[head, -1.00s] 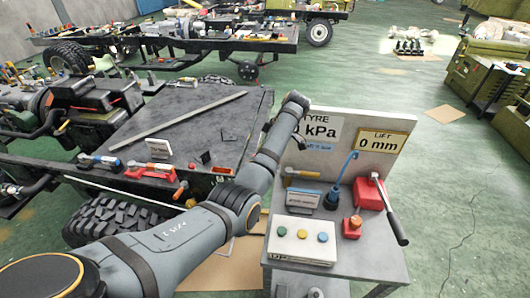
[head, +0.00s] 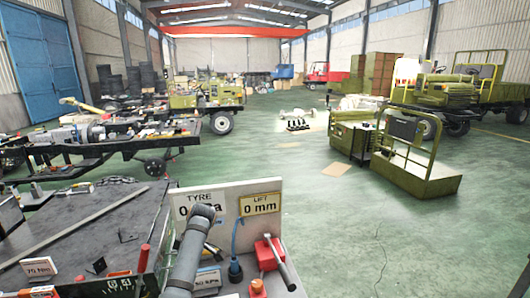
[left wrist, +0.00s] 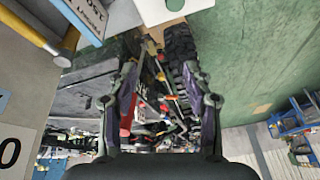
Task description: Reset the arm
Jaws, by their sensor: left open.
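My left arm rises from the bottom of the head view, and its upper end stands in front of the sign board (head: 228,205) with the TYRE and LIFT readouts. The gripper itself cannot be made out there. In the left wrist view my left gripper (left wrist: 160,80) is open, its two fingers wide apart. Nothing is held between the fingers; a tyre (left wrist: 183,60) and blurred tools show beyond them. My right gripper is in neither view.
Beside the arm are a red jack (head: 268,254) and a blue tool (head: 235,268) on the bench. A dark chassis deck (head: 80,225) lies left.

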